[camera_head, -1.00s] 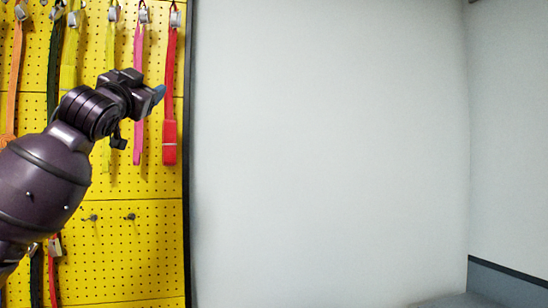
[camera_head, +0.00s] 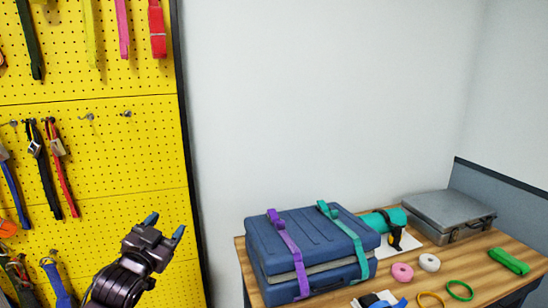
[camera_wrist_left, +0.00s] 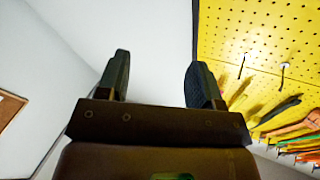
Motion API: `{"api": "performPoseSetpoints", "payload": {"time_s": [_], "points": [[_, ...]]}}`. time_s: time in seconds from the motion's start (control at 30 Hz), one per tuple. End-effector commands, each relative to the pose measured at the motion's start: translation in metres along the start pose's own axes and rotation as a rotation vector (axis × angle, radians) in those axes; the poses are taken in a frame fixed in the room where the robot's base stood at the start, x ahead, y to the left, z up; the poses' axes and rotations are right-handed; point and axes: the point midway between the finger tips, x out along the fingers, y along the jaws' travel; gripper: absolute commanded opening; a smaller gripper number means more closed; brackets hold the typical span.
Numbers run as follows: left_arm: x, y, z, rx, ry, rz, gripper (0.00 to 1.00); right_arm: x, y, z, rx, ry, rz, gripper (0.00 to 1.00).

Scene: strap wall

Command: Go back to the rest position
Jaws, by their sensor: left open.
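My left gripper (camera_head: 166,233) is at the lower left in the head view, in front of the lower part of the yellow pegboard (camera_head: 150,160). Its two blue-tipped fingers are apart with nothing between them. In the left wrist view the open fingers (camera_wrist_left: 157,82) also show empty, with pale wall beyond them. The pegboard (camera_wrist_left: 240,30) is at the right of that view. My right gripper is in neither view.
Colourful straps hang on the pegboard, including a red one (camera_head: 157,30). At the right, a wooden table (camera_head: 450,270) bears a blue suitcase (camera_head: 310,245), a grey case (camera_head: 450,210), a teal roll (camera_head: 385,220) and several small rings and rolls. White wall lies between.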

Motion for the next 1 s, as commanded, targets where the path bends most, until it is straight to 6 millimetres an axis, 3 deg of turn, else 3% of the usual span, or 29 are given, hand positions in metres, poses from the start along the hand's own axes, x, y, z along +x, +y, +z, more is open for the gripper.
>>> {"api": "performPoseSetpoints", "payload": {"time_s": [0.03,0.2,0.37,0.6,0.8,1.0], "points": [[-0.018,0.011,0.024,-0.026,-0.04,0.003,0.6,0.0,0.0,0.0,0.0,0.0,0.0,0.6],[-0.075,0.041,0.086,-0.097,-0.164,0.003,0.6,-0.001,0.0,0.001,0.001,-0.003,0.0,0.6],[-0.136,0.068,0.139,-0.167,-0.297,-0.003,0.6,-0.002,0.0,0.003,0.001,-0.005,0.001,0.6],[-0.241,0.107,0.206,-0.27,-0.513,-0.024,0.6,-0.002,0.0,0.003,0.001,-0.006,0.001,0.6],[-0.312,0.128,0.238,-0.318,-0.652,-0.041,0.6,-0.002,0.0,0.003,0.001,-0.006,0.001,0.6],[-0.342,0.133,0.248,-0.325,-0.706,-0.044,0.6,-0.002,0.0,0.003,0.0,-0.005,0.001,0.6]]}}
